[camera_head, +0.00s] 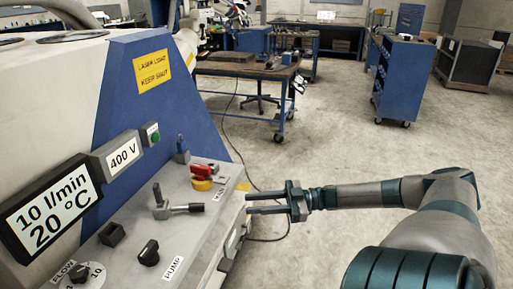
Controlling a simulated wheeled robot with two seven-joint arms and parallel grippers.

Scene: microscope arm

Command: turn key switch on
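The grey control panel (140,222) slopes across the lower left. I cannot tell for sure which part is the key switch. A small upright blue-grey piece (182,150) stands near the panel's far corner, and a red handle on a yellow round base (203,179) is in front of it. My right gripper (248,204) reaches in from the right, its two parallel fingers pointing left with a gap between them. It looks open and empty, with its fingertips at the panel's right edge. Contact with the panel cannot be told. My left gripper is out of view.
A lever with a black handle (178,208) and a black knob (149,253) by the PUMP label rise from the panel. Display boxes (46,208) stand along its left side. The floor right of the panel is open; a workbench (240,72) and blue cabinet (404,80) stand farther back.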

